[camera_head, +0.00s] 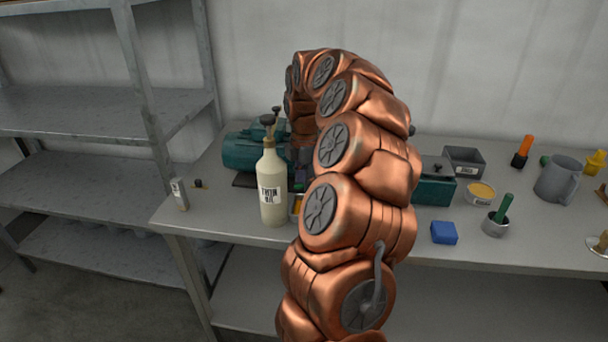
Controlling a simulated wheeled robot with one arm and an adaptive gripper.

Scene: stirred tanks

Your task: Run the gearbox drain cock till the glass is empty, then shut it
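A dark green motor-and-gearbox unit (247,150) stands on the bench behind my copper arm. Its green housing shows again right of the arm (433,190), and the middle is covered. My arm arches over the unit and comes down on its far side. Dark parts that seem to be my gripper (303,172) show in the gap left of the arm, beside the unit. Its fingers cannot be made out. The drain cock and the glass cannot be made out; my arm hides much of the unit's front.
A pump bottle (271,190) stands close left of my arm. On the right are a grey bin (464,160), a yellow-filled tin (480,194), a blue block (444,232), a cup with a green-handled tool (496,224) and a grey jug (558,180). Shelving (80,110) stands left.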

